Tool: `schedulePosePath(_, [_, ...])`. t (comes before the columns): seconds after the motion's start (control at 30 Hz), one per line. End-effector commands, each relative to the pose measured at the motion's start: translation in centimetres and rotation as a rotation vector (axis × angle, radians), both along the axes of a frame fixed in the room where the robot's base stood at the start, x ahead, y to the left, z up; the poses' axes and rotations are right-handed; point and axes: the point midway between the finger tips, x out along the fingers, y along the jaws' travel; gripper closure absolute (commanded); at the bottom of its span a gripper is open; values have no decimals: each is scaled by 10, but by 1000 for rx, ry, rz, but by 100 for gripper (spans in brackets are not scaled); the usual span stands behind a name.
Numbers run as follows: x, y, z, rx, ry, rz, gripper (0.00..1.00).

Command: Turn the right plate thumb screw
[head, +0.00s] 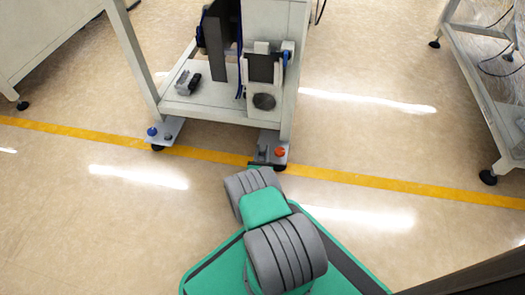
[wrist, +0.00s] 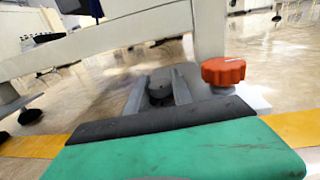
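The right foot plate (head: 272,158) sits at the lower right leg of the machine stand. It carries an orange-red lobed knob (head: 280,151) and a dark grey round knob (head: 262,149). In the wrist view the orange-red knob (wrist: 223,71) stands to the right, outside the fingers. The grey knob (wrist: 160,86) lies between the two grey fingers of my gripper (wrist: 159,84). The fingers look apart, one on each side of the grey knob; I cannot tell if either touches it. In the head view my gripper (head: 259,162) is at the plate, its fingertips hard to make out.
The left foot plate (head: 165,132) has a blue knob (head: 152,131) and a small dark knob. The stand's white leg (wrist: 208,30) rises close behind the orange-red knob, and a low crossbar (wrist: 95,38) runs left. Open floor lies on both sides.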

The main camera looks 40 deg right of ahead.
Motion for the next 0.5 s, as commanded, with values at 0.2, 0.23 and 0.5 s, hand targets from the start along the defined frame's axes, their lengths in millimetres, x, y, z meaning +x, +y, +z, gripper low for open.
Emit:
schedulePosePath(0.2, [0, -1, 0, 1, -1, 0, 92])
schedulePosePath(0.23, [0, -1, 0, 1, -1, 0, 95])
schedulePosePath(0.5, [0, 0, 0, 1, -1, -2, 100])
